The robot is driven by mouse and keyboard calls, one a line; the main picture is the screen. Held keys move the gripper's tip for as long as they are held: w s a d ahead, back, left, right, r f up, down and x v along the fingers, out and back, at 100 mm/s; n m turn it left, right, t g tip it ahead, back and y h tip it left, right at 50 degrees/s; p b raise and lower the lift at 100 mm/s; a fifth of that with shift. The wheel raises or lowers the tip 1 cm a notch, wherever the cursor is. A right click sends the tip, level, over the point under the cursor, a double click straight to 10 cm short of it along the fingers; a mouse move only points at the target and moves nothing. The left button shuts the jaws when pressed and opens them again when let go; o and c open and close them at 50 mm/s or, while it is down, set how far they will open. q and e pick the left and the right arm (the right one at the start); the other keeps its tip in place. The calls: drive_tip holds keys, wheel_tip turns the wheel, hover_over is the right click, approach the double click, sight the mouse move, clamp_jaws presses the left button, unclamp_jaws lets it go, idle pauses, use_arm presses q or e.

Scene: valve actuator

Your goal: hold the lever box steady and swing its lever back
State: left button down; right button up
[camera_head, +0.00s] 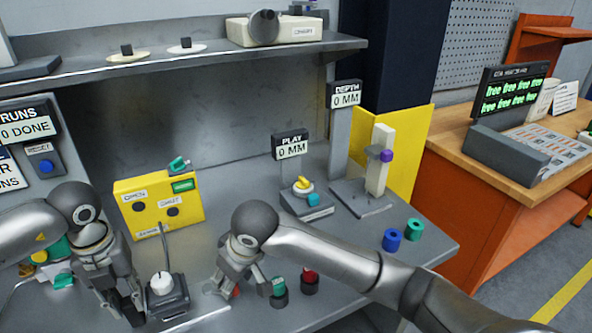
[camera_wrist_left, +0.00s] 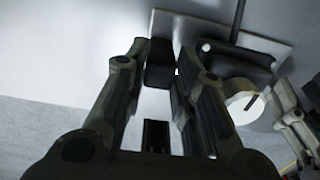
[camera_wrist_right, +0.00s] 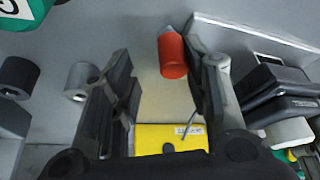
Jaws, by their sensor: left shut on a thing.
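The lever box (camera_head: 178,298) is a dark block with a white round knob on a pale plate at the bench front. In the left wrist view the knob (camera_wrist_left: 243,100) has a dark mark. My left gripper (camera_head: 127,308) is shut on a black block (camera_wrist_left: 158,62) at the plate's end, beside the box. My right gripper (camera_head: 232,284) is at the other side, its fingers apart. A red cylinder (camera_wrist_right: 172,56), seemingly the lever's handle, lies between its fingertips, closer to the right-hand finger in the right wrist view. I cannot tell whether they touch.
A yellow panel (camera_head: 186,197) with two dark holes stands behind the box, a thin cable running down from it. Green and red capped pieces (camera_head: 310,282) stand just right of my right gripper. A PLAY gauge (camera_head: 305,199) and a DEPTH stand (camera_head: 376,190) are farther back.

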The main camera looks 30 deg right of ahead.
drive_tip(key=shift+w+d+n, duration=0.25)
drive_tip(key=shift+w+n, duration=0.1)
drive_tip(key=shift+n, duration=0.15)
drive_tip(key=w+d+v, duration=0.1)
drive_tip(key=v, duration=1.1)
drive_tip(key=w+d+r+y, duration=0.1)
drive_tip(key=w+d+r, duration=0.1)
drive_tip(key=w+d, duration=0.3)
drive_tip(key=w+d+r+m+y, duration=0.1)
drive_tip(key=w+d+r+y, duration=0.1)
drive_tip(key=w+d, duration=0.4)
drive_tip(key=shift+d+r+t, duration=0.4)
drive_tip(key=shift+d+r, duration=0.4)
drive_tip(key=shift+d, duration=1.45)
drive_tip(key=shift+c, duration=0.4)
